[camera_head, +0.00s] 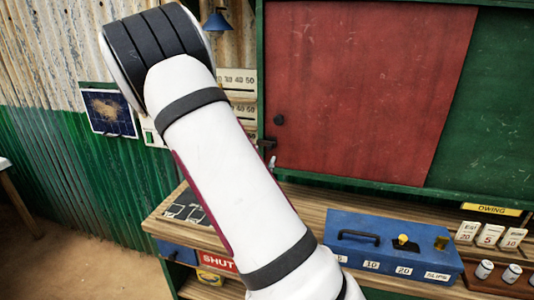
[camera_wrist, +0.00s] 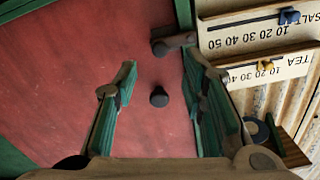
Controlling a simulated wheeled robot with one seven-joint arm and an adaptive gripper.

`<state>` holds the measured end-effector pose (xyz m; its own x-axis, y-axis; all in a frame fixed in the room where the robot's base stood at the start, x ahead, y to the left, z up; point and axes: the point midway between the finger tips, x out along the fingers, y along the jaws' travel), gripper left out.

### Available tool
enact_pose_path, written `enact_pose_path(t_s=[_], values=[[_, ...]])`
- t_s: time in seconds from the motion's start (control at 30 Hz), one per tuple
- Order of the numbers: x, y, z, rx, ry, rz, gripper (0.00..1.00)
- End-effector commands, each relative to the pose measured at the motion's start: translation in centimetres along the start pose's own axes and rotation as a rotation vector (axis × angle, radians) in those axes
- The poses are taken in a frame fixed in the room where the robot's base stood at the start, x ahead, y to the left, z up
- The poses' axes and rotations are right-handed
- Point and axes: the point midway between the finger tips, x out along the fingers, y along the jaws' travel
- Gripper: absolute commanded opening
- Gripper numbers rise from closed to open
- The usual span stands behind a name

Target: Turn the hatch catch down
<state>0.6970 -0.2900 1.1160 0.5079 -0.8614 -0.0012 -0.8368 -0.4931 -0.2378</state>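The hatch is a scuffed red panel (camera_head: 365,85) in a green frame, and it fills much of the wrist view (camera_wrist: 60,100). The catch is a dark bar (camera_wrist: 172,43) by the green frame edge; it lies nearly level and reaches over the red panel's edge. In the head view the catch (camera_head: 267,143) is small, beside my arm. A round black knob (camera_wrist: 159,97) sits on the panel, also in the head view (camera_head: 279,119). My gripper (camera_wrist: 161,58) is open and empty, its green-padded fingers spread on either side of the knob's line. My arm hides it in the head view.
Salt and tea scale boards (camera_wrist: 262,70) with sliders are beside the frame; the wrist view shows them upside down. Below the hatch, a wooden counter (camera_head: 310,205) holds a blue box (camera_head: 392,240) with a black handle. Price cards (camera_head: 490,233) stand at the right.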

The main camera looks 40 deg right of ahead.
Motion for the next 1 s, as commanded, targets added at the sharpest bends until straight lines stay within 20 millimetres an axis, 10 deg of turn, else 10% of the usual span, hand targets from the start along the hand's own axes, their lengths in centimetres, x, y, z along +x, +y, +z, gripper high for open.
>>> enact_pose_path(t_s=[0.3,1.0], values=[[-4.5,0.0,0.1,0.000,-0.001,-0.001,0.38],[-4.9,0.0,0.0,-0.001,0.000,0.001,0.38]])
